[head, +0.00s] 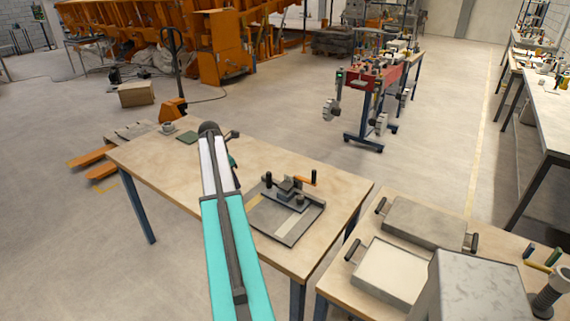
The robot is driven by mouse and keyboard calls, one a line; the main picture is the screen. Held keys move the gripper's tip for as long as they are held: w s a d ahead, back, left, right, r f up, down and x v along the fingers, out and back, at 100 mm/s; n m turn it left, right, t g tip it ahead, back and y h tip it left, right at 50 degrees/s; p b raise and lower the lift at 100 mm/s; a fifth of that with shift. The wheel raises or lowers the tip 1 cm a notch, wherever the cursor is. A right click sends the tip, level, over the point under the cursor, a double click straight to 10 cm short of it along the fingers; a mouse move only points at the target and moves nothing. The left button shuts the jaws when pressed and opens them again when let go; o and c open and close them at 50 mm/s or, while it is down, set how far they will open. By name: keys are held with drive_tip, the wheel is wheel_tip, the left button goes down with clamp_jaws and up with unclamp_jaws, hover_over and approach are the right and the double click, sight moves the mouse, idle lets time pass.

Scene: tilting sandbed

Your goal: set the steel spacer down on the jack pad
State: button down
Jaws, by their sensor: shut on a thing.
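My teal and white arm rises from the bottom centre and ends at a dark joint in front of the near workbench. My gripper is not visible; the arm seems to hide it. I cannot make out the steel spacer for certain. A small grey round piece (168,128) sits at the far left end of that bench, beside a dark green flat pad (188,137). A dark threaded post with a wide round top (553,282) stands at the right edge and looks like a screw jack; I cannot tell if its top is the jack pad.
The wooden workbench (290,160) carries a grey plate fixture (287,222) with an orange-handled clamp. The right-hand bench holds a shallow sand tray (392,270), a lidded grey tray (425,222) and a tall grey block (475,290). A red cart (377,77) stands behind on open floor.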

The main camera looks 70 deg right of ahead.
drive_tip(key=s+d+p, duration=0.1)
drive_tip(key=s+d, duration=0.3)
drive_tip(key=s, duration=0.1)
drive_tip(key=s+d+r+p, duration=0.1)
drive_tip(key=s+d, duration=0.3)
drive_tip(key=s, duration=0.2)
drive_tip(key=s+d+r+p, duration=0.1)
drive_tip(key=s+d, duration=0.3)
drive_tip(key=s, duration=0.1)
drive_tip(key=shift+s+d, duration=0.3)
drive_tip(key=shift+s, duration=0.05)
drive_tip(key=shift+r+p, duration=0.1)
drive_tip(key=shift+p, duration=0.35)
drive_tip(key=shift+f+b, duration=0.7)
drive_tip(key=shift+f, duration=1.5)
drive_tip(key=shift+f, duration=0.55)
drive_tip(key=c, duration=1)
unclamp_jaws()
drive_tip(key=shift+r, duration=0.15)
drive_tip(key=shift+r+p, duration=1.9)
drive_tip(key=shift+r, duration=2)
